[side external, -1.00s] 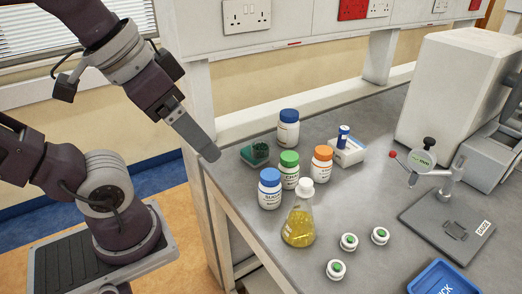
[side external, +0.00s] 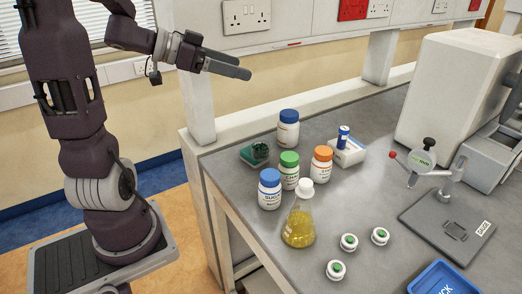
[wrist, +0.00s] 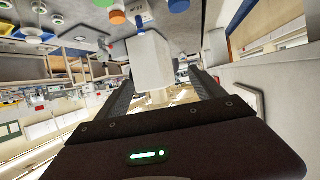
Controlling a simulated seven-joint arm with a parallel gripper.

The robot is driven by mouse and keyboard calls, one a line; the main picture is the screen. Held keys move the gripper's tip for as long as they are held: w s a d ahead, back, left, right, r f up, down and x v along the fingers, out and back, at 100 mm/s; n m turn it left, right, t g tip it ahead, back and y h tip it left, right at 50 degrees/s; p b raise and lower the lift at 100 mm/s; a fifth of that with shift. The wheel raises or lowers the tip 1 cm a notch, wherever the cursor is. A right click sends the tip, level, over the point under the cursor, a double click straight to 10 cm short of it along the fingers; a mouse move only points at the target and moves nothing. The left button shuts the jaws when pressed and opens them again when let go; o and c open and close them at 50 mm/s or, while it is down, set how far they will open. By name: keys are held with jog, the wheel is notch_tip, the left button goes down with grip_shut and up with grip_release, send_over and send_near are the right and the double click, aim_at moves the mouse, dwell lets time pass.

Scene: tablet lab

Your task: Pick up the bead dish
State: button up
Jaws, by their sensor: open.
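A small teal block with a dark green, rounded dish-like piece (side external: 260,150) on it stands at the back left of the grey bench; I take this for the bead dish, but its contents are too small to tell. My gripper (side external: 243,66) is open and empty, high above the bench's back left corner, with its fingers pointing right. It is well above the dish and apart from it. In the wrist view my gripper's fingers (wrist: 163,88) are spread with nothing held between them. I cannot make out the dish in that view.
Close to the dish stand a blue-capped bottle (side external: 288,130), a green-capped bottle (side external: 289,171), an orange-capped bottle (side external: 322,168) and another blue-capped bottle (side external: 270,190). A yellow flask (side external: 299,226) is in front. A white post (side external: 198,105) rises at the bench's back left.

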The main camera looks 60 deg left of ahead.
aim_at(252, 147)
notch_tip(252, 147, down, 21)
jog(key=shift+w+f, duration=0.15)
jog(key=x, duration=0.7)
jog(key=shift+d+f, duration=0.2)
jog(key=shift+d, duration=0.1)
jog(key=c, duration=1.6)
notch_tip(252, 147, up, 9)
jog(key=shift+r, duration=0.2)
jog(key=shift+c, duration=0.2)
jog(key=shift+s+a+r, duration=0.1)
jog(key=shift+s+r, duration=0.15)
jog(key=shift+r, duration=0.1)
notch_tip(252, 147, down, 10)
jog(key=shift+r, duration=0.1)
